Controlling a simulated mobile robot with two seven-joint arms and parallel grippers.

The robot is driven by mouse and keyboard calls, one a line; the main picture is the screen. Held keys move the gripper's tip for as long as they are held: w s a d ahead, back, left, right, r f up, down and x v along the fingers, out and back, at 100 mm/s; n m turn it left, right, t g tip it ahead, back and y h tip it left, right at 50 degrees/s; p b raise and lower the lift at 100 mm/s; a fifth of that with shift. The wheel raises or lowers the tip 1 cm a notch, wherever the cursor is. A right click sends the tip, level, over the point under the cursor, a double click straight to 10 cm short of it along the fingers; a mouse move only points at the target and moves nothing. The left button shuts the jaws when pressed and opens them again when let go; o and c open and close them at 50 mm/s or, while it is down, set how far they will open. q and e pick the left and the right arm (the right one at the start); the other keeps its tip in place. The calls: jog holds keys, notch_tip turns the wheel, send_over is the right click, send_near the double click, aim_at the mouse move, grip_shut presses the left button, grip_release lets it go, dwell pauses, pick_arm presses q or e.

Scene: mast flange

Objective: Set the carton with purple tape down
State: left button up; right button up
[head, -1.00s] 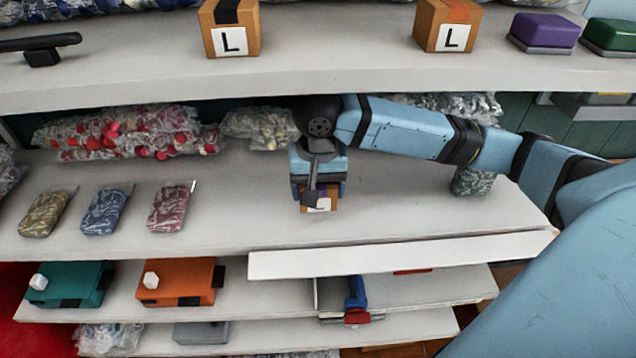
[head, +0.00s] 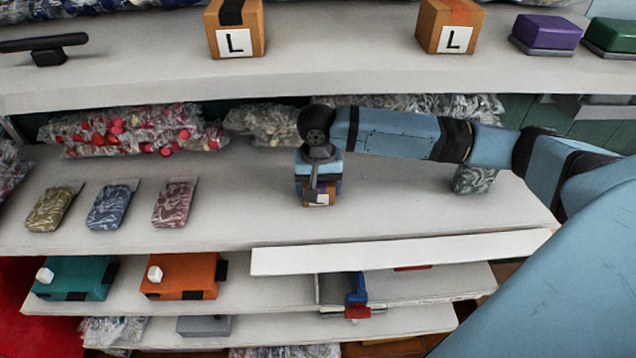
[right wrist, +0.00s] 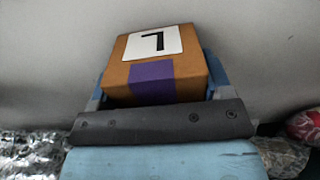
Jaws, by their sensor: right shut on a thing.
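The carton with purple tape (right wrist: 160,85) is a small brown box with a white label bearing a black L. In the right wrist view it sits between the blue fingers of my right gripper (right wrist: 155,92), which is shut on it. In the head view the carton (head: 320,200) is under my right gripper (head: 318,188), over the middle shelf (head: 400,215). My gripper hides much of it there. I cannot tell whether its underside touches the shelf. My left gripper is not in view.
Three patterned pouches (head: 110,206) lie left on the middle shelf; a green patterned one (head: 474,180) is at right. Clear bags (head: 130,130) line the back. Two L-labelled cartons (head: 236,28) (head: 449,25) stand on the shelf above. The shelf around the held carton is bare.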

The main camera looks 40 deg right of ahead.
jog(key=o, duration=1.1)
jog(key=shift+f, duration=0.1)
jog(key=shift+c, duration=0.2)
notch_tip(320, 180, up, 8)
jog(key=shift+f, duration=0.1)
jog(key=shift+s+f, duration=0.1)
jog(key=shift+s, duration=0.05)
